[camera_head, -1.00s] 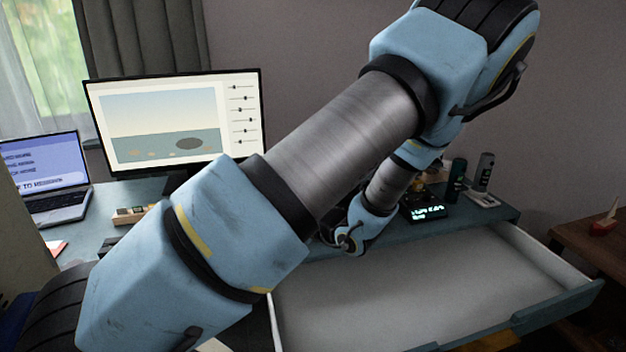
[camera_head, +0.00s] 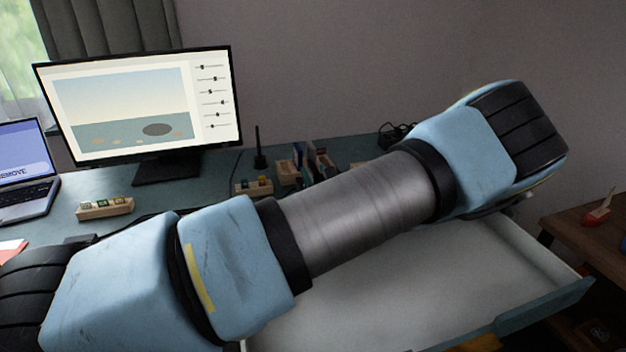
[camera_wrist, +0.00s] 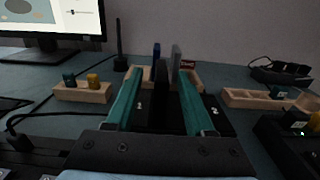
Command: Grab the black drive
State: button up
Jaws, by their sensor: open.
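In the wrist view my gripper (camera_wrist: 160,78) is open, its two teal fingers pointing forward at a light wooden holder (camera_wrist: 193,76) on the desk. Upright slabs stand there, seen between the fingers: a dark blue-black one (camera_wrist: 156,64) and a grey one (camera_wrist: 176,62). A black shape low between the fingers is too dark to make out, so I cannot tell for sure which piece is the black drive. In the head view the holder (camera_head: 287,177) and slabs show beyond my arm, which hides my gripper.
Wooden blocks with small coloured pieces (camera_wrist: 83,92) stand left; another wooden tray (camera_wrist: 255,98) and a black device (camera_wrist: 290,135) are right. A thin black antenna (camera_wrist: 119,50) stands behind left. The monitor (camera_head: 140,105) is at the left. An open, empty drawer (camera_head: 430,285) juts out in front.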

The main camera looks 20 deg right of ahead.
aim_at(311, 162)
jog(key=w, duration=0.1)
jog(key=w+p, duration=0.1)
jog(key=w, duration=0.1)
jog(key=shift+w+d+r+p, duration=0.1)
jog(key=shift+w+d+p, duration=0.2)
jog(key=shift+w, duration=0.6)
jog(key=shift+c, duration=0.4)
grip_shut()
